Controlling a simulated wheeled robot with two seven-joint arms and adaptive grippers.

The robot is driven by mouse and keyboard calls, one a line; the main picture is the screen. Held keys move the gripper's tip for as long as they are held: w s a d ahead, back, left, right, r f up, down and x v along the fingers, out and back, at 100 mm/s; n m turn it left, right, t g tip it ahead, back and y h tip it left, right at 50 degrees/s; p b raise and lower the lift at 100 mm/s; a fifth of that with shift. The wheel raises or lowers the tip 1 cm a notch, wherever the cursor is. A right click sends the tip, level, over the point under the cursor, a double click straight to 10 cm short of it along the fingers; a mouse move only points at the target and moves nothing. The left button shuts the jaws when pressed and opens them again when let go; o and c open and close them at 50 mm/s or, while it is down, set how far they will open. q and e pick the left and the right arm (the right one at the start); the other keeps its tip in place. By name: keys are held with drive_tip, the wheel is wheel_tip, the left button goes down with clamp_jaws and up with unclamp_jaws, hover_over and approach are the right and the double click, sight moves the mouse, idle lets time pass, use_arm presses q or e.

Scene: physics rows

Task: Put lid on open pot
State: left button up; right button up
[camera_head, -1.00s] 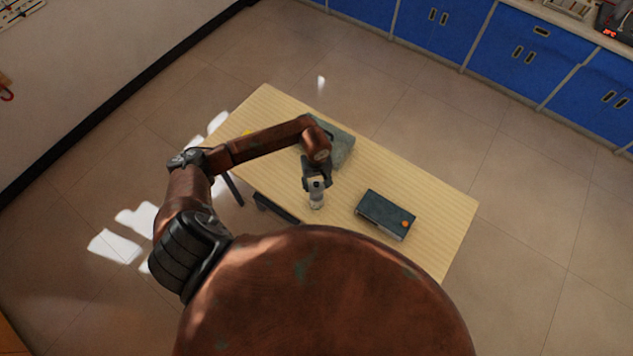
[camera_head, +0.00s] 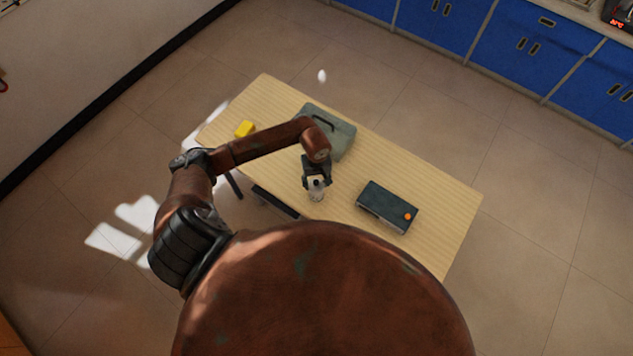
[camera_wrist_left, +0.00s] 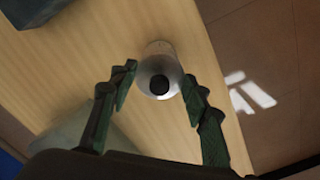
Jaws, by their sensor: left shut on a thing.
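My left gripper (camera_head: 316,177) points down over the wooden table (camera_head: 440,200). In the left wrist view its two green fingers (camera_wrist_left: 160,77) stand on either side of a round silver lid with a dark round knob at its centre (camera_wrist_left: 158,86). The gripper is shut on this lid. Below it a small silver-grey pot (camera_head: 317,194) stands upright on the table; its pale far edge shows in the left wrist view (camera_wrist_left: 159,47). The lid hides most of the pot's top, so I cannot tell whether they touch. My right gripper is out of view.
A grey-green case with a handle (camera_head: 343,135) lies behind my left wrist. A dark box with an orange spot (camera_head: 384,204) is to the right, and a yellow block (camera_head: 244,129) at the far left. A small white object (camera_head: 322,76) shows beyond the table.

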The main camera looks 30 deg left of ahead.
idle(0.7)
use_arm(q)
drive_tip(key=shift+b, duration=0.3)
drive_tip(key=shift+b, duration=0.3)
idle(0.7)
drive_tip(key=shift+f+b, duration=0.2)
drive_tip(key=shift+b, duration=0.25)
idle(0.6)
drive_tip(key=shift+b, duration=0.35)
idle(0.6)
drive_tip(key=o, duration=1.2)
